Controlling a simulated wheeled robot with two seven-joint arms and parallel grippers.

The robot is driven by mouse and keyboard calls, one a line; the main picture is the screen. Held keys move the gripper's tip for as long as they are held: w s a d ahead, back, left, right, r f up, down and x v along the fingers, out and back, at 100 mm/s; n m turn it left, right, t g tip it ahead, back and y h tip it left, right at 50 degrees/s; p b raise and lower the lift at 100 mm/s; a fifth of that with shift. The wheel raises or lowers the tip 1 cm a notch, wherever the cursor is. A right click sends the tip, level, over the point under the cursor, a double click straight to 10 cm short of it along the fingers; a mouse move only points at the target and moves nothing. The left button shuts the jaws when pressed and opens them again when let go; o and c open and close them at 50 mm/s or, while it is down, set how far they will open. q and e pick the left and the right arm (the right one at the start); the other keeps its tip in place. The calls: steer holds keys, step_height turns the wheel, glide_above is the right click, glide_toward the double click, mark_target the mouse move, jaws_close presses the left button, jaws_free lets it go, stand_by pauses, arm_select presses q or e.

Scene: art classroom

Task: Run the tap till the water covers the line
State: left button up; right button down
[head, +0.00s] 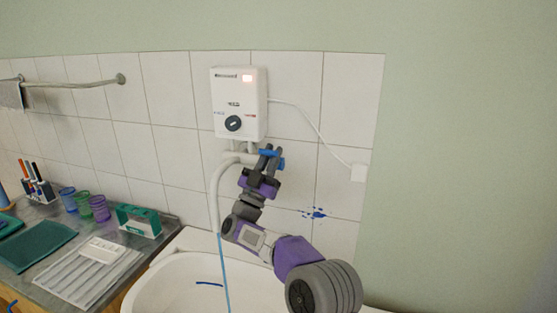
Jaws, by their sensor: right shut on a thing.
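My right gripper (269,153) reaches up to the tap below the white water heater and is shut on the blue tap handle (279,163). The white curved spout (213,195) bends down to the left of my arm. A thin blue stream of water (223,265) runs from its end into the white basin (165,284). A short dark blue line (209,284) is marked on the basin's inside wall, just left of the stream. The water level and the basin's bottom are out of the picture. My left gripper is not in view.
The water heater (238,105) has a dark knob and a lit red display. On the counter at left are a ribbed drainer (75,280), coloured cups (83,204), a green box (138,220) and a pen holder (38,190). Blue paint splashes (314,213) mark the tiles.

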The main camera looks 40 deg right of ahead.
steer(key=shift+r, duration=0.15)
steer(key=c, duration=1.2)
jaws_free()
steer(key=v, duration=0.7)
steer(key=shift+a+f, duration=0.15)
steer(key=shift+f, duration=0.15)
